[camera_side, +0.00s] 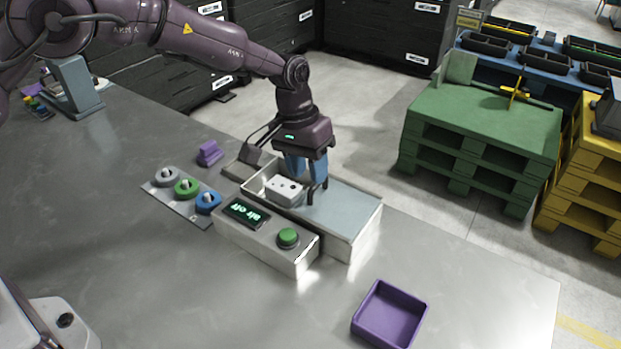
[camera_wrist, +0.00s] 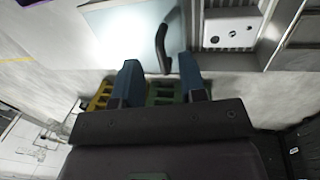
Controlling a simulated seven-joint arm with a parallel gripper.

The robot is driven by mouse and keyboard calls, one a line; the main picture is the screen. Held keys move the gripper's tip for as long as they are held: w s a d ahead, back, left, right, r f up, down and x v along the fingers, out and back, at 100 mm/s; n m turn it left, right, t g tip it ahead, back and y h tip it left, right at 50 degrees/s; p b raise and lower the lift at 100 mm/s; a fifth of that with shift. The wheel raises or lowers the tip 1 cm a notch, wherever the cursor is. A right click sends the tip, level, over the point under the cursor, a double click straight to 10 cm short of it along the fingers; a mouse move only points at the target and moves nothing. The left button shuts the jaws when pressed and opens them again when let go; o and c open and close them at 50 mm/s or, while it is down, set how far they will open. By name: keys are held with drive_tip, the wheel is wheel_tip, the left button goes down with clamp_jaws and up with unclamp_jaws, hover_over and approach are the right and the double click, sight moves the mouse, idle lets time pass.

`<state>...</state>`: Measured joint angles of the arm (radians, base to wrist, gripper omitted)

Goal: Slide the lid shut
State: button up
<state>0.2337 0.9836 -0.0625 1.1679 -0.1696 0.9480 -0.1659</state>
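The tunnel washer is a pale box (camera_side: 349,243) on the grey table, with an open left part in the side view. Its blue-grey lid (camera_side: 346,211) covers the right part; the lid also shows in the wrist view (camera_wrist: 125,38). A dark curved handle (camera_wrist: 164,50) stands at the lid's edge by the opening. A white block with dark holes (camera_side: 284,190) sits in the open part, also visible in the wrist view (camera_wrist: 230,30). My gripper (camera_wrist: 158,66) has its blue fingers apart, with the handle showing between them. Contact with the handle cannot be told.
A control box (camera_side: 262,236) with an "air off" display and green button (camera_side: 288,237) stands in front of the washer. A plate with several coloured knobs (camera_side: 183,191) and a purple block (camera_side: 209,153) lie left. A purple tray (camera_side: 390,315) lies at the front right.

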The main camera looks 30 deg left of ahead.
drive_tip(key=shift+d+f, duration=0.15)
drive_tip(key=shift+f, duration=0.55)
drive_tip(key=shift+d+f, duration=0.15)
drive_tip(key=shift+f, duration=0.55)
drive_tip(key=shift+c, duration=0.5)
clamp_jaws()
drive_tip(key=a, duration=1.3)
drive_tip(key=shift+a, duration=0.1)
drive_tip(key=shift+o, duration=0.5)
unclamp_jaws()
drive_tip(key=shift+r, duration=0.15)
